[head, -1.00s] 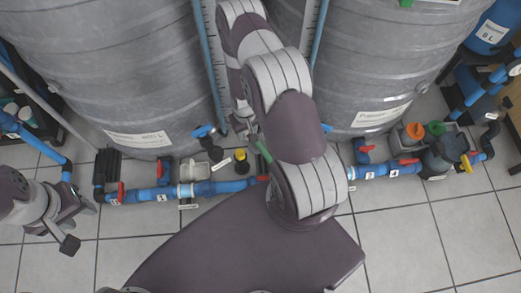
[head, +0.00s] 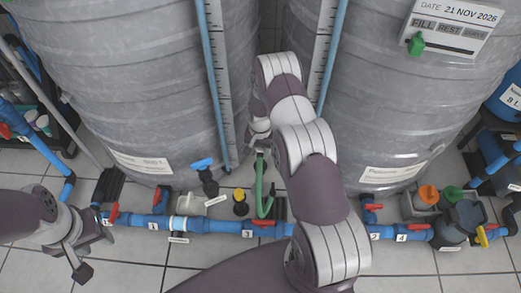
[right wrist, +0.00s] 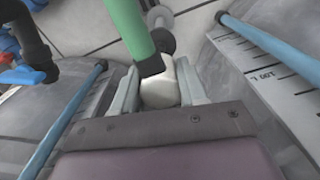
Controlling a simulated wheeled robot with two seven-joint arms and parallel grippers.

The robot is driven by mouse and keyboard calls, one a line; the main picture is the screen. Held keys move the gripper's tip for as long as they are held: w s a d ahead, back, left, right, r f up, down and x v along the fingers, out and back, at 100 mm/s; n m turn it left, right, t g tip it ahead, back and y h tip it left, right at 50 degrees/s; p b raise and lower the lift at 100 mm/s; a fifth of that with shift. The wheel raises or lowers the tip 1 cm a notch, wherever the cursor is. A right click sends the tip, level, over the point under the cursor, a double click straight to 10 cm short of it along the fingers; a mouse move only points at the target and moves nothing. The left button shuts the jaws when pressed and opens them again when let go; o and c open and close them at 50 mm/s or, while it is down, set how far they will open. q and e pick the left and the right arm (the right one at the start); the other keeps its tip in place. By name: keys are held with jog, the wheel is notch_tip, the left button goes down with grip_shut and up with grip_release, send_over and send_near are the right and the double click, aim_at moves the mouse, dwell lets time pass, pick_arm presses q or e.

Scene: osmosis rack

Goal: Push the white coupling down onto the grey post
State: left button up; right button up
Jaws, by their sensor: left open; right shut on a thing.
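The white coupling (right wrist: 160,86) sits between the two fingers of my right gripper (right wrist: 152,88) in the right wrist view, and the fingers are shut on it. A green hose (right wrist: 130,25) with a dark end meets the coupling. In the head view the right gripper (head: 259,138) is small, between the two tanks, with the green hose (head: 261,185) hanging below it; the coupling is not clear there. A grey rounded piece (right wrist: 160,17) shows beyond the coupling; I cannot tell whether it is the grey post. My left gripper (head: 93,251) is open and empty at the lower left.
Two large grey tanks (head: 120,80) flank the right arm, with scales and blue tubes (head: 214,90) on their facing sides. Blue pipes with red valves (head: 205,226) run along the floor below. Orange and green caps (head: 428,193) stand at right.

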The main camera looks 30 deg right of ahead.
aim_at(260, 164)
jog(key=shift+f+b, duration=2.35)
jog(key=shift+f, duration=0.5)
jog(key=shift+p, duration=0.35)
jog(key=shift+f+b, duration=0.3)
jog(key=shift+f, duration=0.05)
jog(key=o, duration=1.1)
notch_tip(260, 164, up, 12)
jog(key=p, duration=0.6)
jog(key=shift+r, duration=0.35)
